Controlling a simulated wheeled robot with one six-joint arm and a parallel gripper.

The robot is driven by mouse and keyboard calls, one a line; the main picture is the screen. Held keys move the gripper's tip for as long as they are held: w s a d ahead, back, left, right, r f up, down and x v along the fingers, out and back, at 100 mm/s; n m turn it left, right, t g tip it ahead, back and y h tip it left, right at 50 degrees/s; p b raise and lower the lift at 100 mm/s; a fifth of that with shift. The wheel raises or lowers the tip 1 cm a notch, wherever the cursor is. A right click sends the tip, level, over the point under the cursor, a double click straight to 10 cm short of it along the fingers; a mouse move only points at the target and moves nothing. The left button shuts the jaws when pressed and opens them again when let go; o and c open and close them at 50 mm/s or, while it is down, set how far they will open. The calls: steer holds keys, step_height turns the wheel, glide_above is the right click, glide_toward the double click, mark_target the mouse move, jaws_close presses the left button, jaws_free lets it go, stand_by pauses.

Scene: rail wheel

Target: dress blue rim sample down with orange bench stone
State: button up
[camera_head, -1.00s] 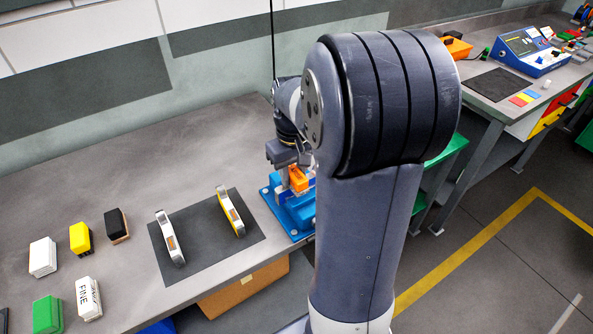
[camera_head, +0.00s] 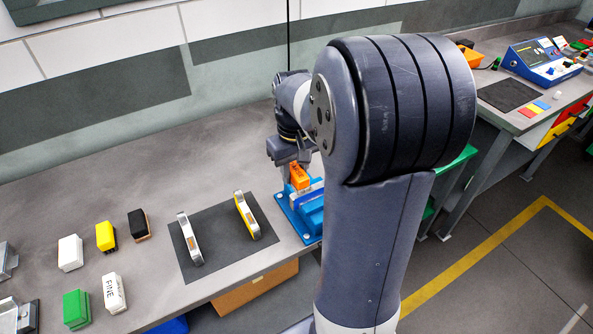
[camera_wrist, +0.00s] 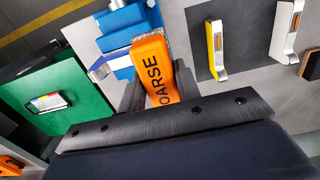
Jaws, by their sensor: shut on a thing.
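My gripper (camera_wrist: 157,88) is shut on the orange bench stone (camera_wrist: 154,66), whose black lettering reads "OARSE" where it shows. In the head view the orange stone (camera_head: 299,177) is below my gripper (camera_head: 296,165), over the blue vise-like fixture (camera_head: 292,222) at the bench's front edge. In the wrist view the stone's far end lies by the blue fixture (camera_wrist: 121,22). A pale-edged blue piece (camera_wrist: 101,68) sits beside the stone and may be the rim sample. I cannot tell whether the stone touches it. My arm hides the fixture's right side in the head view.
Two gauge-like tools, one silver (camera_head: 190,240) and one yellow (camera_head: 246,216), lie on a dark mat (camera_head: 222,262) left of the fixture. White (camera_head: 70,253), yellow (camera_head: 106,237), black (camera_head: 139,225), green (camera_head: 76,309) and "FINE" (camera_head: 114,294) blocks stand farther left. The bench behind the mat is clear.

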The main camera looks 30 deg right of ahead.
steer(key=shift+r+p, duration=0.35)
steer(key=shift+r, duration=0.95)
